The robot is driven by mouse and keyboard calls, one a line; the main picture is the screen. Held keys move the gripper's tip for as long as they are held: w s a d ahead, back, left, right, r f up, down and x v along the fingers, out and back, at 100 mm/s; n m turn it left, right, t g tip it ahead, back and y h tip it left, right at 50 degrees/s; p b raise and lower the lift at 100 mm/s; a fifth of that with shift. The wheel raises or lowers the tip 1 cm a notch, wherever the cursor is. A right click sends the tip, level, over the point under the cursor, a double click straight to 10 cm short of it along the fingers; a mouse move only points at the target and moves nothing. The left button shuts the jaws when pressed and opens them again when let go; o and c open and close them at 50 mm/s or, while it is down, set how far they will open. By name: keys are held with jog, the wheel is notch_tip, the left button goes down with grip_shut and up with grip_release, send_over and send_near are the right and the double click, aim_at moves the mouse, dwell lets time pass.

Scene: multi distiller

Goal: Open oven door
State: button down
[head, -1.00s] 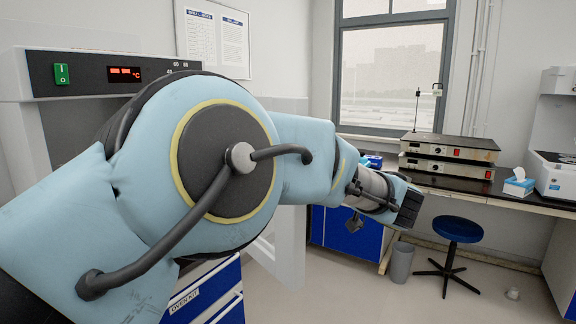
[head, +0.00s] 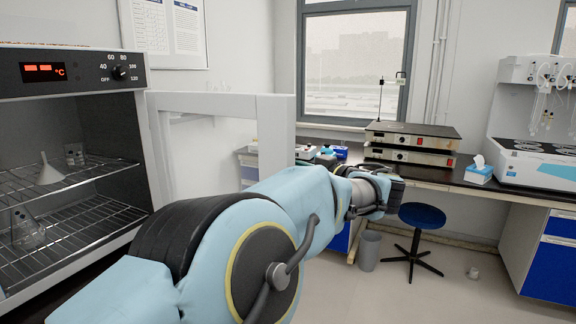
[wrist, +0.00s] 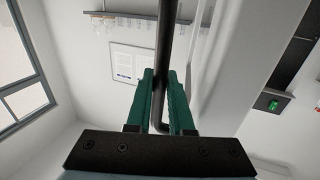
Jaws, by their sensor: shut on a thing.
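The oven (head: 75,72) stands at the left of the head view with its interior exposed. Its white-framed door (head: 275,130) stands open, swung out from the right side of the oven, with a window in it. In the wrist view the door (wrist: 235,75) is a pale panel right of my fingers. My gripper (wrist: 161,85) has green fingers closed around the dark vertical bar handle (wrist: 166,35) of the door. In the head view my arm reaches past the door, and the fingers and handle are hidden.
Wire racks (head: 90,220) inside the oven hold a funnel (head: 48,170) and a flask (head: 27,230). A bench with stacked hotplates (head: 410,145) stands at the back right. A blue stool (head: 421,216) and a bin (head: 369,250) stand before it. Some floor is clear at the lower right.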

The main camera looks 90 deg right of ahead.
jog(key=shift+r, duration=0.15)
jog(key=c, duration=1.1)
grip_release()
jog(key=shift+b+v, duration=2)
jog(key=shift+v, duration=3.4)
jog(key=shift+a, duration=0.1)
